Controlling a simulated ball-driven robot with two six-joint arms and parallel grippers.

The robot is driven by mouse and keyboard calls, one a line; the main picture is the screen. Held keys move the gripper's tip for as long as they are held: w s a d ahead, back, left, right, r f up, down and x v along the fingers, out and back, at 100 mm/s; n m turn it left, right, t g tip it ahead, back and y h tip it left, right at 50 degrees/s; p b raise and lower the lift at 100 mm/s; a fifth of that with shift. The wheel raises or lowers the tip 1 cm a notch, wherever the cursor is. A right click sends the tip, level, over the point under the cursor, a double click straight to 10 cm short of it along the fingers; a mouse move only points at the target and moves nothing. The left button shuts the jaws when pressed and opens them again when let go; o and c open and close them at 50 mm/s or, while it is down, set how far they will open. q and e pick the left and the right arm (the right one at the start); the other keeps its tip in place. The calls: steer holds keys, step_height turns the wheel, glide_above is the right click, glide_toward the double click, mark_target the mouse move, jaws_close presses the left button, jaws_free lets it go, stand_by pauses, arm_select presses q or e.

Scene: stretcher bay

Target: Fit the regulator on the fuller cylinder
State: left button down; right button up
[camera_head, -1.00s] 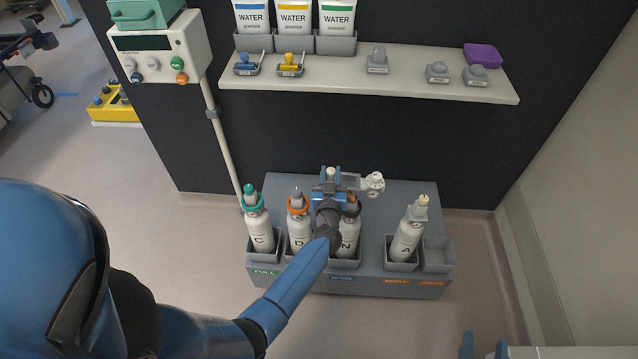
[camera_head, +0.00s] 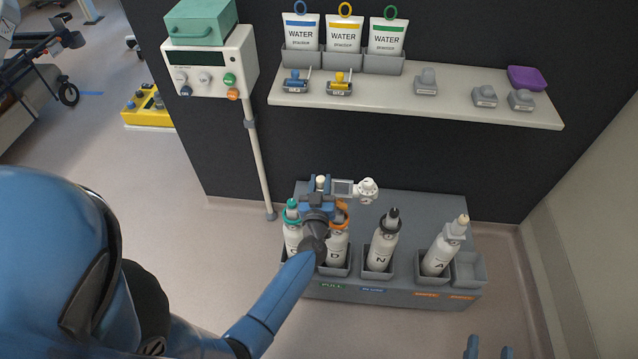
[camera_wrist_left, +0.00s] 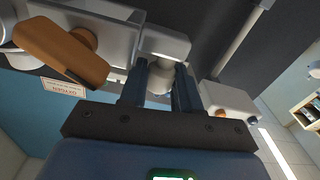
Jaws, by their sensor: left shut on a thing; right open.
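My left gripper (camera_head: 320,190) is shut on the regulator (camera_head: 345,187), a grey-white body with a round white gauge on its right. Cylinder C (camera_head: 293,245) has a green collar and cylinder D (camera_head: 338,256) an orange one; my gripper partly hides both. Cylinder N (camera_head: 381,252) has a dark top. Cylinder A (camera_head: 438,257) has a grey fitting and cream knob. In the left wrist view the regulator (camera_wrist_left: 165,46) sits between the fingers. My right gripper (camera_head: 487,350) is open at the bottom edge.
The shelf (camera_head: 430,100) above holds water pouches and small fittings. A monitor (camera_head: 210,68) on a pole stands at left.

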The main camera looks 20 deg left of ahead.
mark_target(319, 189)
arm_select(q)
steer(key=shift+d+f, duration=0.15)
steer(key=shift+f, duration=0.2)
steer(key=shift+f+b, duration=0.25)
steer(key=shift+b, duration=0.35)
steer(key=shift+a+f+b, duration=0.2)
steer(key=shift+f+b, duration=0.35)
steer(key=shift+b, duration=0.05)
steer(key=shift+a+f+b, duration=0.15)
steer(key=shift+f+b, duration=0.35)
steer(key=shift+b, duration=0.05)
steer(key=shift+d+f+b, duration=0.15)
steer(key=shift+f+b, duration=0.45)
steer(key=shift+b, duration=0.2)
steer(key=shift+p, duration=0.5)
steer(key=shift+f, duration=0.25)
steer(key=shift+f+b, duration=1.6)
steer(key=shift+f, duration=0.35)
